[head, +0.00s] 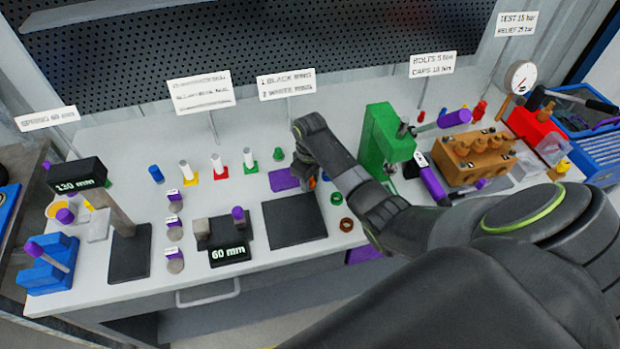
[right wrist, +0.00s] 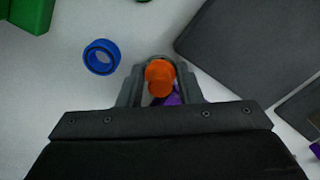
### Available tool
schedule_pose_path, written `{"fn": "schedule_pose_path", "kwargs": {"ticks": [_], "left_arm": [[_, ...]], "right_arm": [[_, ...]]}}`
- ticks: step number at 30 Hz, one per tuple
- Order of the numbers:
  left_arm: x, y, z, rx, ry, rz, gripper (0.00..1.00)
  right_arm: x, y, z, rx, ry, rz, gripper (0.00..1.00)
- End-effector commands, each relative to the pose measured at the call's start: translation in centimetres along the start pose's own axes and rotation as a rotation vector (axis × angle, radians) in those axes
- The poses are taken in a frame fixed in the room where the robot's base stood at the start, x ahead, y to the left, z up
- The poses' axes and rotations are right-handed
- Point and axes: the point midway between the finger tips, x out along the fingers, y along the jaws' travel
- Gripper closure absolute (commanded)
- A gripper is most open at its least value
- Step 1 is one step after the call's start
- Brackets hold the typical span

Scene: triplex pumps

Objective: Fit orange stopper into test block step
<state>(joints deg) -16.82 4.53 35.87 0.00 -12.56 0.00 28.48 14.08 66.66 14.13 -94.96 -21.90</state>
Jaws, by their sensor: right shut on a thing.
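My right gripper (head: 303,181) reaches down over the middle of the worktable. In the right wrist view its two fingers (right wrist: 158,80) are closed around the orange stopper (right wrist: 158,73), which sits between the tips. In the head view only a small orange bit of it (head: 311,183) shows beside the fingers. Which object is the test block is not clearly marked; a brown block with several cylinders (head: 467,157) and a red block with a gauge (head: 533,124) stand at the right, apart from the gripper. My left gripper is not in view.
A green press (head: 382,140) stands between the gripper and the brown block. Sign posts line the back.

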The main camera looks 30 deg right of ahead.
Motion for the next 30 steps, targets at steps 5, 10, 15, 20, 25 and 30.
{"fn": "schedule_pose_path", "kwargs": {"ticks": [5,10,15,20,25,30], "left_arm": [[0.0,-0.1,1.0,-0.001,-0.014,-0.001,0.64],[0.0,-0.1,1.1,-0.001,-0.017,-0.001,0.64],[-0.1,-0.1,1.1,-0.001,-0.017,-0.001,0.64],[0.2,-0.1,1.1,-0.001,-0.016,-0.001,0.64],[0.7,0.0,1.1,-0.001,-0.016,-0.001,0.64],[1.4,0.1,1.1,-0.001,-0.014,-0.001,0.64]], "right_arm": [[0.2,0.0,0.0,0.0,0.001,0.0,0.64],[0.2,0.0,0.0,0.0,0.0,0.0,0.59],[0.0,0.0,0.0,0.0,0.001,0.0,0.59],[-1.2,0.1,-0.1,0.001,0.003,0.002,0.59],[-4.3,0.1,-0.2,-0.001,0.006,0.003,0.59],[-8.1,0.1,-0.2,-0.001,0.005,0.004,0.59]]}}
